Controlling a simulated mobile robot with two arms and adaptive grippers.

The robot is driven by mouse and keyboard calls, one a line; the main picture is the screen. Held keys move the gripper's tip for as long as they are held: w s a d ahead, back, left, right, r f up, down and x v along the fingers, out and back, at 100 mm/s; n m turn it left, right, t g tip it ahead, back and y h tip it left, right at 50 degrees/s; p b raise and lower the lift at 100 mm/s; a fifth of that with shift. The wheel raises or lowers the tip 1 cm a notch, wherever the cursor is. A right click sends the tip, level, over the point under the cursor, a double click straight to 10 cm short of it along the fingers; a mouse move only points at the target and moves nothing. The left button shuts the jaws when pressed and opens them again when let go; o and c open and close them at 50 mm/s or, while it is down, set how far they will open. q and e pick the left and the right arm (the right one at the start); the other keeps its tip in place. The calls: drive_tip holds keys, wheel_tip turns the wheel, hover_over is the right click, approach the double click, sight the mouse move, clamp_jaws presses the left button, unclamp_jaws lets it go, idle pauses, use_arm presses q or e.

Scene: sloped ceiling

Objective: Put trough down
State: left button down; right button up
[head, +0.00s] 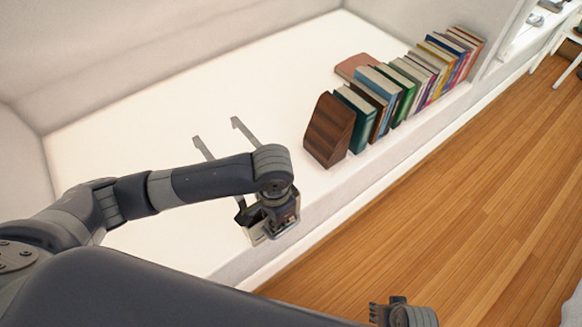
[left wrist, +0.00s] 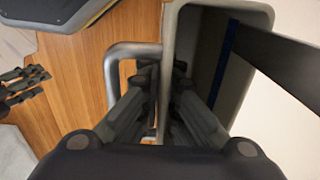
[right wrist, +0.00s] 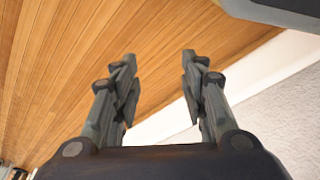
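The trough (head: 257,236) is a small pale box, mostly hidden by my left arm in the head view, at the front edge of the white ledge. Its pale rim and inner wall show close up in the left wrist view (left wrist: 168,35), with a metal loop handle (left wrist: 113,75) beside it. My left gripper (head: 284,212) has its fingers close together on the trough's wall, as the left wrist view shows (left wrist: 165,85). Whether the trough touches the ledge is hidden. My right gripper (right wrist: 160,65) is open and empty above the wood floor; part of it shows at the head view's bottom edge (head: 400,314).
Two flat grey strips (head: 243,130) extend over the white ledge (head: 120,150) behind my left arm. A brown wooden bookend (head: 328,130) and a row of books (head: 405,85) stand to the right. Wood floor (head: 450,190) lies in front.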

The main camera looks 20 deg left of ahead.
use_arm(q)
drive_tip(key=w+b, duration=0.1)
drive_tip(key=w, duration=0.3)
drive_tip(key=w+a, duration=0.1)
drive_tip(key=w, duration=0.2)
drive_tip(key=w+f+b, duration=0.1)
drive_tip(key=w, duration=0.3)
drive_tip(key=shift+w+a+b, duration=0.3)
drive_tip(key=shift+a, duration=0.1)
drive_tip(key=shift+w+a+f, duration=0.1)
drive_tip(key=shift+w+a, duration=0.05)
drive_tip(key=shift+w, duration=0.6)
drive_tip(key=shift+w+f+b, duration=0.15)
drive_tip(key=shift+f+b, duration=0.7)
drive_tip(key=shift+f, duration=0.9)
use_arm(e)
wheel_tip(320, 180, up, 16)
drive_tip(key=t, duration=0.1)
drive_tip(key=shift+s+d+f, duration=0.2)
drive_tip(key=shift+s, duration=0.05)
use_arm(q)
drive_tip(key=c, duration=1.8)
unclamp_jaws()
drive_tip(key=shift+f, duration=0.1)
use_arm(e)
drive_tip(key=shift+f, duration=0.1)
